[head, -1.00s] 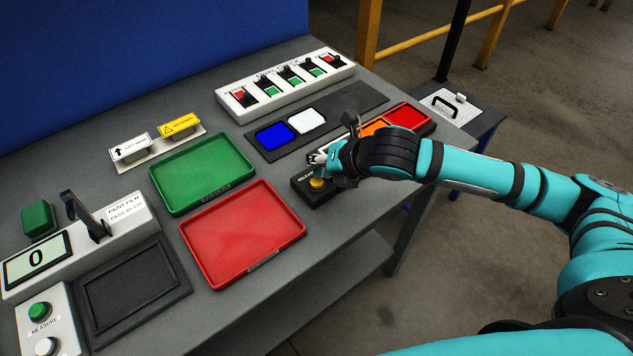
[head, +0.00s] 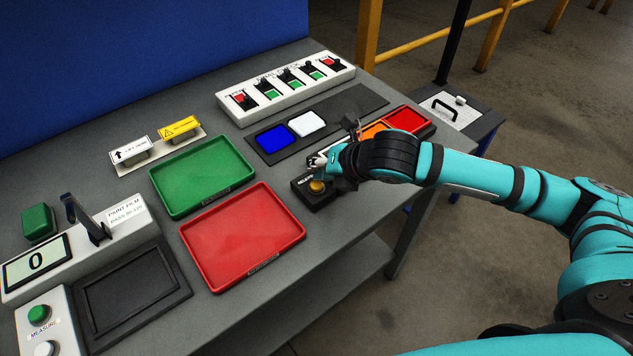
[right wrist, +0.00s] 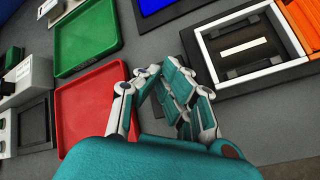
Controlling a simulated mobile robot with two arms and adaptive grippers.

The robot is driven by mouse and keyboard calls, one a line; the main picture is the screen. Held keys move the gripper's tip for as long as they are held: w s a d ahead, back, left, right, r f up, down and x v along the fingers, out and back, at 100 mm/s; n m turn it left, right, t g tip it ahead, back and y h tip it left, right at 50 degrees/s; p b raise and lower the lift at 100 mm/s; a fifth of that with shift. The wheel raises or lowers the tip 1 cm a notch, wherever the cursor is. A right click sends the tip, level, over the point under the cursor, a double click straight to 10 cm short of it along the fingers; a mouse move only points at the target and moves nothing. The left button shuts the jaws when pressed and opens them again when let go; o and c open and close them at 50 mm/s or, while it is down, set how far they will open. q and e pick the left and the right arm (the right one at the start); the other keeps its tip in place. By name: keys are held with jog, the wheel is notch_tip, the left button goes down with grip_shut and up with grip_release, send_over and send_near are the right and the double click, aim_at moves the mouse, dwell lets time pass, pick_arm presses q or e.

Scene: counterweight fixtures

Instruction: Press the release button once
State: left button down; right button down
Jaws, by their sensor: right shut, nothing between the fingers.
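The release button (head: 317,186) is a round amber button on a small black box (head: 308,196) at the table's right front edge. The box carries a white label that seems to read RELEASE. My right gripper (head: 317,163) is shut and empty, just above and behind the button in the head view. I cannot tell whether its fingertips touch the button. In the right wrist view the closed fingers of my right gripper (right wrist: 158,75) hide the button. My left gripper is not in view.
A red tray (head: 242,238) and a green tray (head: 203,176) lie left of the box. Behind are blue (head: 272,138) and white (head: 306,124) pads and a white switch panel (head: 285,86). A gauge reading 0 (head: 37,261) stands far left.

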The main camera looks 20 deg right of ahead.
aim_at(319, 183)
jog(key=shift+f, duration=0.1)
jog(key=shift+f, duration=0.3)
jog(key=shift+f, duration=0.6)
dwell(1.0)
jog(key=shift+r, duration=0.15)
jog(key=shift+r+p, duration=0.85)
jog(key=shift+p, duration=0.5)
notch_tip(319, 183, up, 5)
jog(key=p, duration=0.6)
